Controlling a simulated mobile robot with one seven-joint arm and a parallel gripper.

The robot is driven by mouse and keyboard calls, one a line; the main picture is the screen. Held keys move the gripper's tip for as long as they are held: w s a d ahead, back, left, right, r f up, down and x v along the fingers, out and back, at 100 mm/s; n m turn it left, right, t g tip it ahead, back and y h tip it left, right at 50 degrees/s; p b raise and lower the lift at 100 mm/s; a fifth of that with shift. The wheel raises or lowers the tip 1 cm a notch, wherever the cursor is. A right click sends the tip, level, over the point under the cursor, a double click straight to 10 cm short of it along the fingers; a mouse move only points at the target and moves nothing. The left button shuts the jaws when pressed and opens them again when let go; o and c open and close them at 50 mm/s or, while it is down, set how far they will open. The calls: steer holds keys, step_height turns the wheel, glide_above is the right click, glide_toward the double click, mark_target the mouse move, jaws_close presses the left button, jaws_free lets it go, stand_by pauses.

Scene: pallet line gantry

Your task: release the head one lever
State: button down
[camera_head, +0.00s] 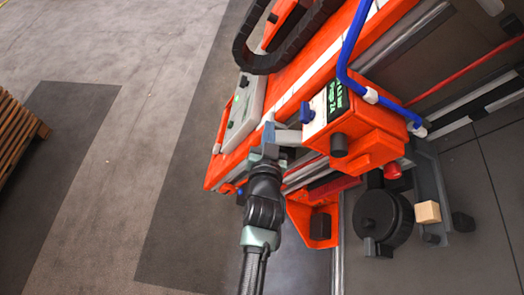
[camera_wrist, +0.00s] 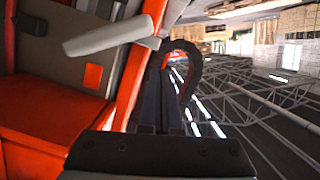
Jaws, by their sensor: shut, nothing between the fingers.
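My gripper (camera_head: 268,136) is up against the side of the orange machine head, with its fingers together and empty. A light grey lever (camera_head: 288,137) stands right beside the fingertips in the head view; I take it to be the head one lever. In the wrist view a pale grey bar (camera_wrist: 108,36), probably the same lever, slants across just beyond the dark closed fingers (camera_wrist: 160,95). Whether the fingers touch it I cannot tell. The lever's pivot is not clearly visible.
An orange box with a green-lettered display (camera_head: 338,100) and a blue knob (camera_head: 306,113) sits right of the lever. A blue pipe (camera_head: 345,55) and a black cable chain (camera_head: 245,50) run above. A wooden pallet stack (camera_head: 18,140) stands far left. The floor between is clear.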

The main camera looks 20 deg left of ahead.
steer(key=b+v, duration=0.1)
steer(key=v, duration=0.9)
steer(key=shift+s+a, duration=0.15)
steer(key=shift+a, duration=0.25)
steer(key=shift+r, duration=0.1)
